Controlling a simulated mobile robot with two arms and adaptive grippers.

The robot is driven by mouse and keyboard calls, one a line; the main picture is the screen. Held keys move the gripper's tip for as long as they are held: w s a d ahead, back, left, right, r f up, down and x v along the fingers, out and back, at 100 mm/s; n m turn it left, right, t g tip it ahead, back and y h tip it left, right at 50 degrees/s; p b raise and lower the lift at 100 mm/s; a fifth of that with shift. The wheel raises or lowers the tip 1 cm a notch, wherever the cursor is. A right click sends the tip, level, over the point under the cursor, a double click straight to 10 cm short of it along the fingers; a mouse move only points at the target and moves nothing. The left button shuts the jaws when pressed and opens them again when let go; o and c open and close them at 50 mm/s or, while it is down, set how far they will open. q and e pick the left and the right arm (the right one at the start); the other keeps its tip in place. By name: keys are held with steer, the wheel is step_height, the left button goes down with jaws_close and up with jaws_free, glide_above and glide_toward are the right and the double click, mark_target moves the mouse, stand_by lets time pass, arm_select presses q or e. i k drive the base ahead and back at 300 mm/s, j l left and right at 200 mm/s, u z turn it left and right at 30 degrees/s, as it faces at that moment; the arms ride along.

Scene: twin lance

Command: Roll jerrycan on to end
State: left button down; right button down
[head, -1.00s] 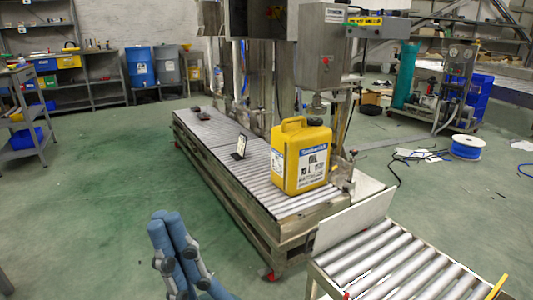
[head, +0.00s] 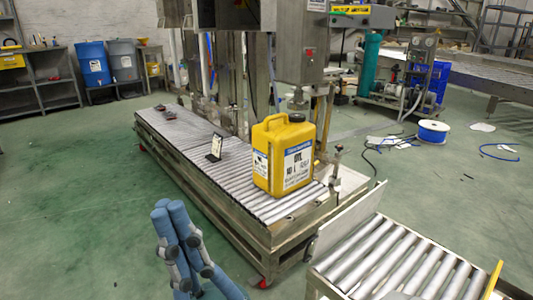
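The yellow jerrycan (head: 284,157) stands upright on the near part of the long roller conveyor (head: 196,152). It has a dark cap, a top handle and a white and blue label with the word OIL. Two blue links of my own arm rise at the bottom left, well apart from the jerrycan. No gripper fingers show clearly, and nothing of mine touches the jerrycan.
A lower roller conveyor (head: 395,262) lies at the bottom right, with an upright metal plate (head: 345,222) between the two. A small dark stand (head: 215,147) sits behind the jerrycan. A metal machine (head: 300,45) rises beyond. Green floor is clear at left.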

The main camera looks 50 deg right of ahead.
mark_target(283, 149)
steer(key=i+z, duration=0.15)
steer(key=i, duration=0.7)
steer(key=i+j+z, duration=0.15)
steer(key=i, duration=0.7)
steer(key=i+z, duration=0.45)
steer(key=i+j+z, duration=0.1)
steer(key=z, duration=0.3)
steer(key=i+j+z, duration=0.1)
steer(key=i+z, duration=0.15)
steer(key=z, duration=0.2)
steer(key=i+j+z, duration=0.15)
steer(key=z, duration=0.35)
